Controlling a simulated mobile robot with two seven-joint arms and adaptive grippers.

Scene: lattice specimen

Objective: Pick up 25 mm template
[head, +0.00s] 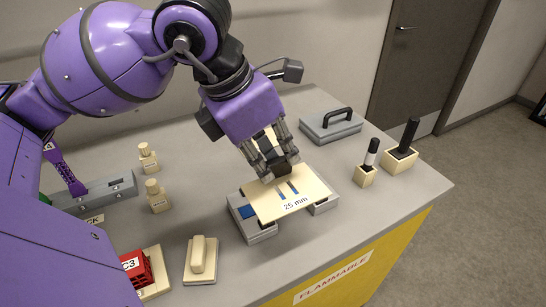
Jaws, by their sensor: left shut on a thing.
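The 25 mm template (285,206) is a flat cream plate with two dark blue stripes and the label "25 mm". It appears just above or resting on a grey block-like holder (257,231); I cannot tell whether they touch. My left gripper (277,174) comes down from above and is shut on the template at its far edge, at a dark part between the fingertips. The fingers hide part of that edge. My right gripper is not in view.
A grey lidded box with a black handle (332,125) stands behind. Two black-topped items in cream blocks (365,176) (400,159) stand at right. Cream bottles (157,195), a cream block on a tray (201,258) and a red C3 piece (137,270) are at left.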

